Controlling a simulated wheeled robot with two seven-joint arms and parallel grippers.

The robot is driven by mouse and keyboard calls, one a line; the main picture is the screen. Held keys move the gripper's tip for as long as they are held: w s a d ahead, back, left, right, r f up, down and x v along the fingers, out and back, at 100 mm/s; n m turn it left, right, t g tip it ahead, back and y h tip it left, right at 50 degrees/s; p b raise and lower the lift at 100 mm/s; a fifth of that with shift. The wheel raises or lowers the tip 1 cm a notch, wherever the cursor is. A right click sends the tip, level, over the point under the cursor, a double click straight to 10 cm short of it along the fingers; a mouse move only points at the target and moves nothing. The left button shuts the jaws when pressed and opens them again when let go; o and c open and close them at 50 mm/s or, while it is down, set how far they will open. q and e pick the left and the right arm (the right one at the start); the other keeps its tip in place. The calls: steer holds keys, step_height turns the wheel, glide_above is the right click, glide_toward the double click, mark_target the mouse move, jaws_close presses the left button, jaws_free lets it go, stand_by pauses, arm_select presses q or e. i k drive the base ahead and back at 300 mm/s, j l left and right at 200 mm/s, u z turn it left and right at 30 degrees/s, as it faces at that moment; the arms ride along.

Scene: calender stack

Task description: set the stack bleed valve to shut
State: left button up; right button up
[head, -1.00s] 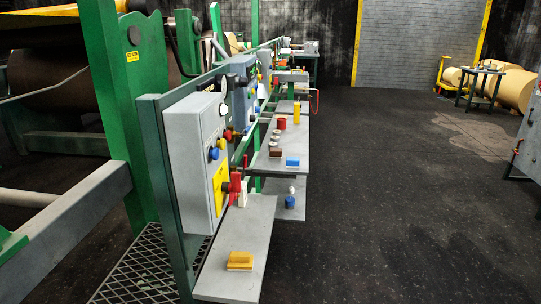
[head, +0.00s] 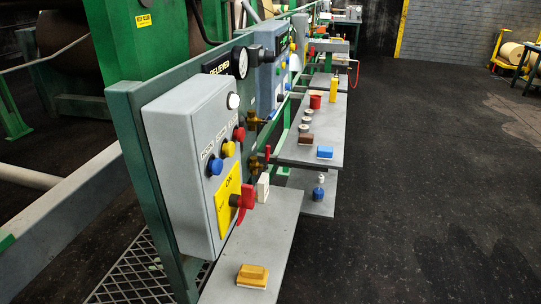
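Brass valve fittings stick out from the green panel just beyond the grey control box (head: 185,120). The upper brass fitting (head: 253,121) and the lower brass valve (head: 257,163) are small in view. A red lever (head: 267,153) stands roughly upright at the lower one. I cannot read a label saying which is the stack bleed valve. A round gauge (head: 240,62) and a sign reading "RELIEVED" (head: 221,69) are above them. Neither of my grippers is in view.
The grey box carries a red rotary handle (head: 243,198) on a yellow plate and coloured buttons. A grey shelf (head: 262,232) below holds a yellow block (head: 252,275). A farther shelf (head: 320,132) holds several small items. Dark floor (head: 430,190) on the right is open.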

mark_target(266, 158)
steer(key=i+l+u, duration=0.1)
steer(key=i+l, duration=0.15)
steer(key=i+l+u, duration=0.1)
steer(key=i+l, duration=0.15)
steer(key=l, duration=0.25)
steer(key=i+l+u, duration=0.1)
steer(key=l, duration=0.3)
steer(key=i+l+u, duration=0.1)
steer(key=i+l, duration=0.2)
steer(key=l, duration=0.15)
steer(key=i+l+u, duration=0.15)
steer(key=l, duration=0.25)
steer(key=i+l+u, duration=0.1)
steer(key=l, duration=0.35)
steer(key=i+l+u, duration=0.1)
steer(key=i+l, duration=0.15)
steer(key=l, duration=0.25)
steer(key=i+l+u, duration=0.1)
steer(key=l, duration=0.4)
steer(key=i+j, duration=0.05)
